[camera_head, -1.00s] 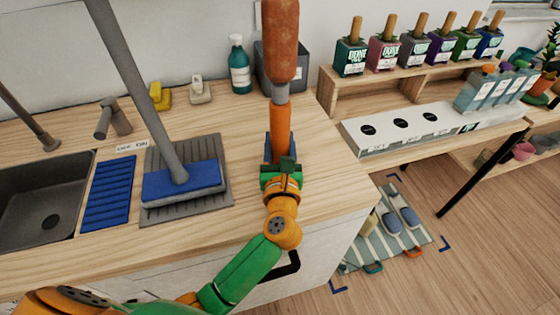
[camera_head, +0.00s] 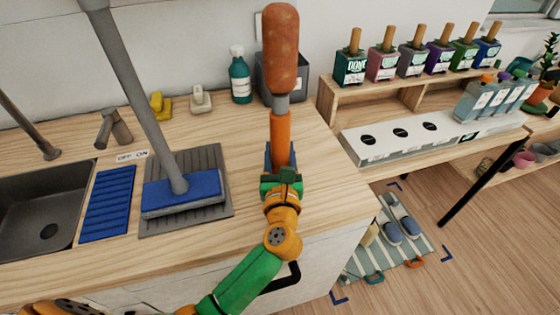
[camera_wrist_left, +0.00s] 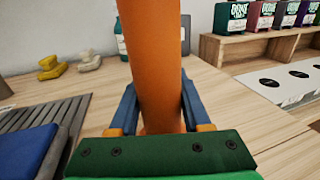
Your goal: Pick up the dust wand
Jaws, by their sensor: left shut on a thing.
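The dust wand (camera_head: 280,52) stands upright over the wooden counter, with a rust-brown fluffy head, a grey collar and an orange handle. My left gripper (camera_head: 281,160) is shut around the lower part of the orange handle. In the left wrist view the orange handle (camera_wrist_left: 153,65) rises between the two blue fingers of my left gripper (camera_wrist_left: 157,112). The handle's lower end is hidden by the gripper, so I cannot tell whether it touches the counter. My right gripper is not in view.
A flat mop with a blue pad (camera_head: 183,192) stands on a grey ribbed mat (camera_head: 215,170) left of the wand. A green bottle (camera_head: 240,78) and a dark grey bin (camera_head: 268,78) stand behind. The sink (camera_head: 40,205) is at left. Counter right of the gripper is clear.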

